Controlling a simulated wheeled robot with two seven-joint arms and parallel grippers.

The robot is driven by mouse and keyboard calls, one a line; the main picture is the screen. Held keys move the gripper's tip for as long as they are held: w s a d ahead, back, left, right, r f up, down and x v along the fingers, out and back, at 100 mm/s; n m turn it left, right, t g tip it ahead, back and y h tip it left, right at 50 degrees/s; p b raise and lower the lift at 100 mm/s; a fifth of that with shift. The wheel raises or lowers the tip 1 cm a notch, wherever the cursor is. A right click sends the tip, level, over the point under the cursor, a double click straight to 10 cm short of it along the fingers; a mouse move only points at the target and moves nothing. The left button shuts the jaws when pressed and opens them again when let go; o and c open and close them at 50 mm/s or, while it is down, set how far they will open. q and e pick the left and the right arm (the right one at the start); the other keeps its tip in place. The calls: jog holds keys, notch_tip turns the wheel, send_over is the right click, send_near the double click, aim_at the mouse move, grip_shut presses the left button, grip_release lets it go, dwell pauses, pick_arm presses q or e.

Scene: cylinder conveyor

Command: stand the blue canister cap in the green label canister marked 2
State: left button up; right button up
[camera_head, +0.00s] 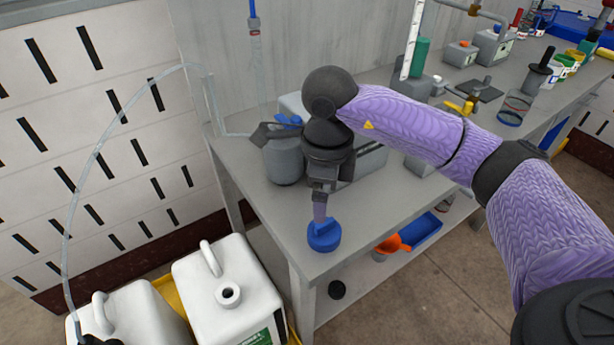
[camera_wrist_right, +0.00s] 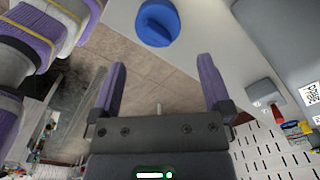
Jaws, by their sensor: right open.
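The blue canister cap (camera_head: 323,236) sits on the near corner of the grey bench, its raised grip bar facing up. It also shows at the top of the right wrist view (camera_wrist_right: 157,22). My right gripper (camera_head: 320,214) points down just above the cap in the head view. In the right wrist view its purple fingers (camera_wrist_right: 162,64) are spread and empty, with the cap beyond the tips. A white canister (camera_head: 208,280) with part of a green label (camera_head: 257,338) stands low at the left, its mouth (camera_head: 229,293) open. Its number cannot be read. My left gripper is out of view.
Another white canister (camera_head: 135,318) with a hose in it stands beside the labelled one, with a yellow tray around them. A grey jug (camera_head: 284,160) is on the bench behind my right gripper. An orange funnel (camera_head: 391,244) and blue tray (camera_head: 421,231) are on the lower shelf.

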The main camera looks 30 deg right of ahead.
aim_at(322, 227)
jog(key=f+b, duration=0.1)
jog(key=f, duration=0.3)
jog(key=f+b, duration=0.1)
jog(key=f, duration=0.3)
jog(key=shift+s+f, duration=0.2)
jog(key=shift+f, duration=0.35)
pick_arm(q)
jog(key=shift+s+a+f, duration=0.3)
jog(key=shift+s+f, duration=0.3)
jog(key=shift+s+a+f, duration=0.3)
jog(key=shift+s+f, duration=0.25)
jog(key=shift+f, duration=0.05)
pick_arm(e)
jog(key=shift+c, duration=0.3)
jog(key=c, duration=0.7)
jog(key=o, duration=0.5)
jog(key=c, duration=0.7)
jog(key=shift+r+p, duration=1.05)
jog(key=shift+r, duration=0.55)
jog(key=shift+c, duration=0.2)
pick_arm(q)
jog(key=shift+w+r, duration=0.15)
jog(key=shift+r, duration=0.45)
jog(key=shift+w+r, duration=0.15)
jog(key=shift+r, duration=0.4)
